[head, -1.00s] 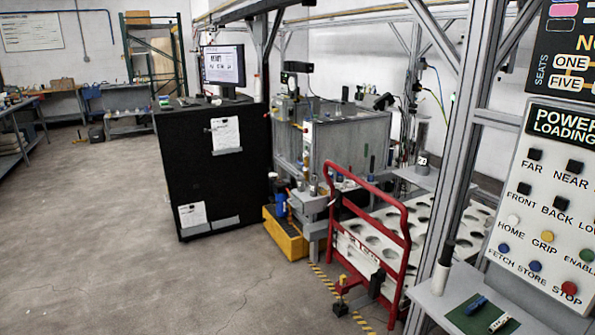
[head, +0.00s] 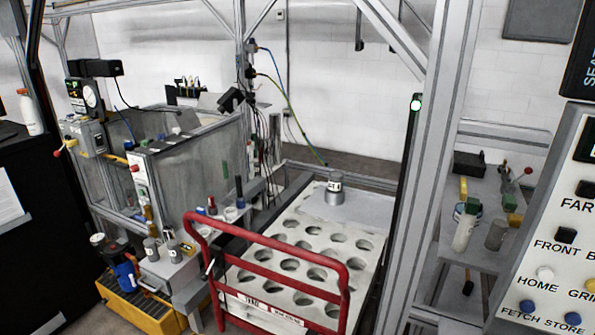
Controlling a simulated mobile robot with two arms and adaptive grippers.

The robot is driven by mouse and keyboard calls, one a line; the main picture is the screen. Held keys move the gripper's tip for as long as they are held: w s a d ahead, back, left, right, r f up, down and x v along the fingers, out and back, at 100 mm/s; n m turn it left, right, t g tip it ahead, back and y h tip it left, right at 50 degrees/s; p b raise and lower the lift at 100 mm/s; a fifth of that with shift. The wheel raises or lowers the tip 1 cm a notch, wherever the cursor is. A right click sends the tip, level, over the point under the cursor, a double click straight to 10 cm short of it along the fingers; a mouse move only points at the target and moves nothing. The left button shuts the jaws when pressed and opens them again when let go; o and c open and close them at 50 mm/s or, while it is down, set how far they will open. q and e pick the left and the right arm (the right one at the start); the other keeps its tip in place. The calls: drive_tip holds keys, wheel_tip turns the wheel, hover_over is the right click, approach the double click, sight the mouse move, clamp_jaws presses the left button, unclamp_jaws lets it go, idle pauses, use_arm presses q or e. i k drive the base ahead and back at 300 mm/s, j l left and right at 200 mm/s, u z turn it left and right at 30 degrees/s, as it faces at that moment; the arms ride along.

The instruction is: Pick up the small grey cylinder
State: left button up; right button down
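Several grey cylinders are in the head view, and I cannot tell which one the task means. One grey cylinder (head: 335,189) with a white label and a dark band stands upright on the white plate behind the holed tray. Two smaller grey cylinders, a left one (head: 151,250) and a right one (head: 172,244), stand on a small bench at the left. Another grey cylinder (head: 496,236) sits on a shelf at the right, beside a pale bottle. Neither of my grippers shows in the view.
A red tubular rail (head: 263,240) stands before the white holed tray (head: 270,221). A metal post (head: 431,150) rises at right, next to a button panel (head: 560,240). A grey tank (head: 205,170) and a yellow base (head: 135,312) are at left.

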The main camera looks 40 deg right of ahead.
sight(336, 177)
drive_tip(key=i+j, duration=0.1)
drive_tip(key=i, duration=2.05)
drive_tip(key=i+z, duration=0.1)
drive_tip(key=z, duration=0.4)
drive_tip(key=i+z, duration=0.1)
drive_tip(key=z, duration=0.35)
drive_tip(key=i+z, duration=0.1)
drive_tip(key=z, duration=0.4)
drive_tip(key=j+z, duration=0.1)
drive_tip(key=z, duration=0.4)
drive_tip(key=i+j, duration=0.05)
